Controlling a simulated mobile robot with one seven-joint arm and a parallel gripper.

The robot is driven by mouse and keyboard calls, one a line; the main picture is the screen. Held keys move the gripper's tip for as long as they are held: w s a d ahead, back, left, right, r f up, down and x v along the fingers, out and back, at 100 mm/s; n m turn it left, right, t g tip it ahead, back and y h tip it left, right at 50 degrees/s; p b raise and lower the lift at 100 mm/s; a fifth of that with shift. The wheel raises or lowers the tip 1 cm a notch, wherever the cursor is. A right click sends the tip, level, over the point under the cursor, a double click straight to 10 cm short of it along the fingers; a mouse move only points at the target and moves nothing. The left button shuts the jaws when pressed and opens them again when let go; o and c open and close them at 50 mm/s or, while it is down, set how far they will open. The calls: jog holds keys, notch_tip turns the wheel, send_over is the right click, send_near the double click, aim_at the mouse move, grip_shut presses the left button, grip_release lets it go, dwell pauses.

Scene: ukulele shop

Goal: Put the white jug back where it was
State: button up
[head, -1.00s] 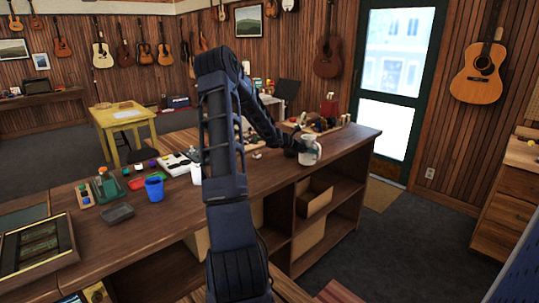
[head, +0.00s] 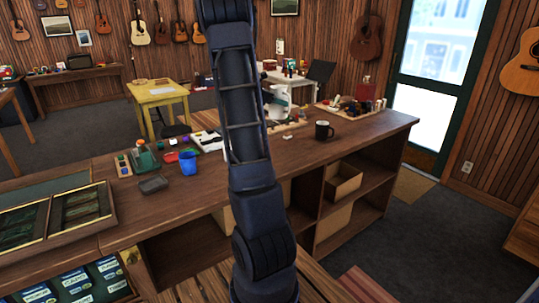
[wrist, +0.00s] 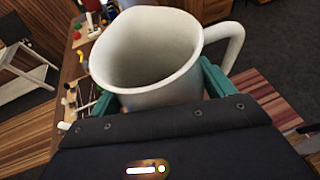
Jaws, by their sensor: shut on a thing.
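The white jug (wrist: 150,60) fills the middle of the wrist view, its open mouth towards the camera and its handle on the right. Its inside looks empty. My gripper (wrist: 158,95) is shut on it, with a teal finger at each side of the body. The jug's base is hidden.
A wooden tray of small items (head: 350,108) lies behind the mug.

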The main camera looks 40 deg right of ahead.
jog(key=v, duration=0.4)
jog(key=shift+s, duration=0.2)
jog(key=shift+a+r, duration=0.15)
jog(key=shift+a, duration=0.15)
jog(key=shift+a+f, duration=0.15)
jog(key=shift+f, duration=0.15)
notch_tip(320, 180, down, 19)
jog(key=shift+f, duration=0.1)
jog(key=shift+f, duration=0.15)
jog(key=o, duration=1.3)
